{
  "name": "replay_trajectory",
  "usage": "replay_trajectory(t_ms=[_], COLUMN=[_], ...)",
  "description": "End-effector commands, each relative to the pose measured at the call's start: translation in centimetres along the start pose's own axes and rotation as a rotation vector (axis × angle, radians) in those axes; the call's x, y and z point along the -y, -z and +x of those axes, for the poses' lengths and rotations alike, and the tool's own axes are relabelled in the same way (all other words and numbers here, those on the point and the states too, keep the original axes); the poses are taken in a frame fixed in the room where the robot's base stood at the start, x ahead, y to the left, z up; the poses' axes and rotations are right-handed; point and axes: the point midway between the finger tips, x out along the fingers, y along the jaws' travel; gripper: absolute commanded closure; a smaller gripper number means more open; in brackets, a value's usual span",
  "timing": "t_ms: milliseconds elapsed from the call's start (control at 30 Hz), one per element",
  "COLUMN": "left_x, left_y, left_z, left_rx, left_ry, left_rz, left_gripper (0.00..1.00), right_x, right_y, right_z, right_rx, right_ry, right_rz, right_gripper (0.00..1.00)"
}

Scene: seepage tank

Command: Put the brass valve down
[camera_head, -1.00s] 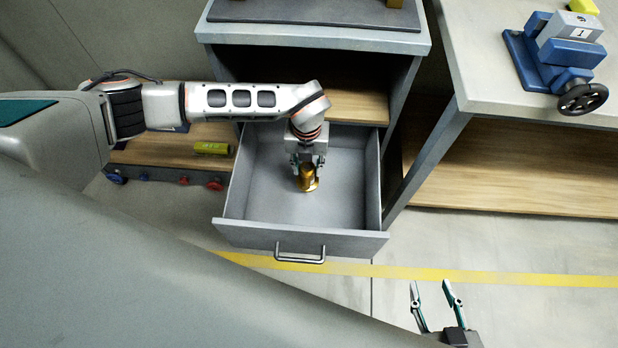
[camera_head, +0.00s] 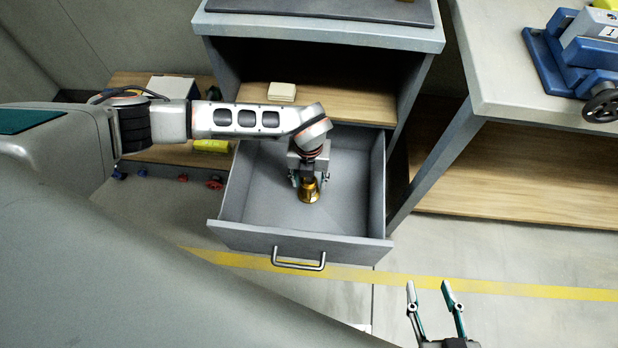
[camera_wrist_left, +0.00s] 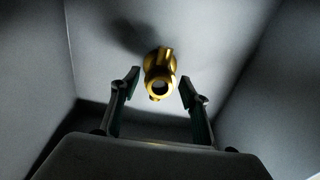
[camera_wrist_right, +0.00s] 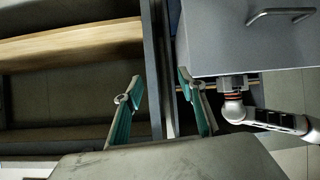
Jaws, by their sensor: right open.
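The brass valve (camera_head: 309,190) is inside the open grey drawer (camera_head: 250,215), roughly in the middle. In the left wrist view the valve (camera_wrist_left: 158,75) shows its round opening toward the camera, with a dark shadow on the drawer surface beyond it. My left gripper (camera_head: 310,179) points down into the drawer, with a finger on each side of the valve. Narrow gaps show between the fingertips (camera_wrist_left: 159,80) and the valve, so it looks open. Whether the valve rests fully on the drawer floor is hard to tell. My right gripper (camera_head: 429,286) is open and empty, outside the drawer.
The drawer's front wall with its handle (camera_head: 299,265) faces me. The wooden shelf (camera_head: 340,105) above holds a small pale block (camera_head: 282,91). A bench with a blue vise (camera_head: 575,60) stands at the right. A low shelf with a yellow item (camera_head: 211,146) is at the left.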

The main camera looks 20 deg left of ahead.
Motion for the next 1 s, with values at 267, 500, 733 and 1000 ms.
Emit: replay_trajectory(t_ms=[267, 500, 733, 1000], left_x=[0.0, 0.1, 0.1, 0.0], left_y=[0.0, -0.3, -0.5, -0.3], left_z=[0.0, -2.1, -7.2, -11.4], left_rx=[0.000, 0.008, 0.015, 0.007], left_ry=[0.000, 0.002, 0.004, 0.002], left_rz=[0.000, 0.000, 0.000, -0.001], left_gripper=[0.51, 0.51, 0.51, 0.51], right_x=[0.2, -0.1, -1.6, -2.2], right_y=[-0.7, 0.3, 0.0, -1.9], right_z=[-0.3, -0.4, -0.5, -1.3], right_rx=[0.016, 0.001, 0.026, 0.069], right_ry=[0.002, -0.004, -0.029, -0.038], right_rz=[0.004, -0.004, -0.048, -0.065], right_gripper=[0.60, 0.60, 0.60, 0.60])
